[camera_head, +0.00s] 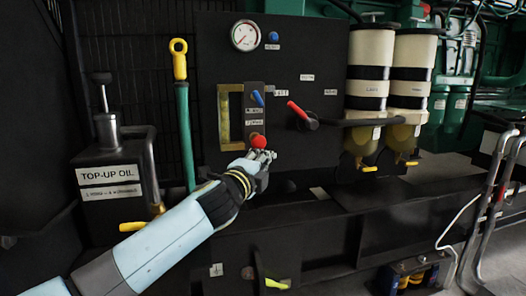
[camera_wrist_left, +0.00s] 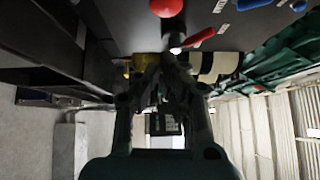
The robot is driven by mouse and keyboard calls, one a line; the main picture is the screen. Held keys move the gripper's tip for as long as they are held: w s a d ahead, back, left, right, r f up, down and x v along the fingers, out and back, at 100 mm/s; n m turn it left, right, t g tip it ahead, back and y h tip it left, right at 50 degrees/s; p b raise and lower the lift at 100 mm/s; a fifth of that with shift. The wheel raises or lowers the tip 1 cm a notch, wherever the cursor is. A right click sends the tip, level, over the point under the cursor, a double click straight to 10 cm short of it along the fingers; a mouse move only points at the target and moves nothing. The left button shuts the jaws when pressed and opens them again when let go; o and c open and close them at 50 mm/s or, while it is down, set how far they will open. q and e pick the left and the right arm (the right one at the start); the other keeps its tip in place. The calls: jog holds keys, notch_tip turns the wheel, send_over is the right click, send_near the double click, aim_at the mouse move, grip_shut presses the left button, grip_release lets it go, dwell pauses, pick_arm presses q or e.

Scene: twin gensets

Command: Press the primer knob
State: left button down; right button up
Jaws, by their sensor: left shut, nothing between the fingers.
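A red round knob (camera_head: 258,141), which looks like the primer knob, sits on the dark panel (camera_head: 325,65) below a blue lever and small labels. My left gripper (camera_head: 266,156) is shut and empty, with its fingertips just below and right of the knob in the head view. They overlap its lower edge there, so I cannot tell whether they touch. In the left wrist view the knob (camera_wrist_left: 166,8) is at the top edge, apart from the fingertips (camera_wrist_left: 160,62) in the picture. My right gripper is not in view.
A red lever (camera_head: 300,110) is right of the knob, and a blue lever (camera_head: 258,98) above it. A sight glass (camera_head: 224,116) is to the left. Two filter bowls (camera_head: 361,143) hang at right. A top-up oil box (camera_head: 108,185) and yellow-ringed dipstick (camera_head: 180,66) stand left.

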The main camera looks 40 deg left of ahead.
aim_at(263, 146)
pick_arm(q)
jog(key=w+a, duration=0.3)
jog(key=w, duration=0.2)
jog(key=shift+a+r+b, duration=0.15)
jog(key=shift+a+b, duration=0.2)
jog(key=shift+a, duration=0.05)
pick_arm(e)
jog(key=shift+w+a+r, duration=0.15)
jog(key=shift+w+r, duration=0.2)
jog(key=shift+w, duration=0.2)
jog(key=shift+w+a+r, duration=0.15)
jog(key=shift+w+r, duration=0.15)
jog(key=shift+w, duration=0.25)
pick_arm(q)
jog(key=shift+w+a, duration=0.75)
jog(key=shift+a, duration=0.2)
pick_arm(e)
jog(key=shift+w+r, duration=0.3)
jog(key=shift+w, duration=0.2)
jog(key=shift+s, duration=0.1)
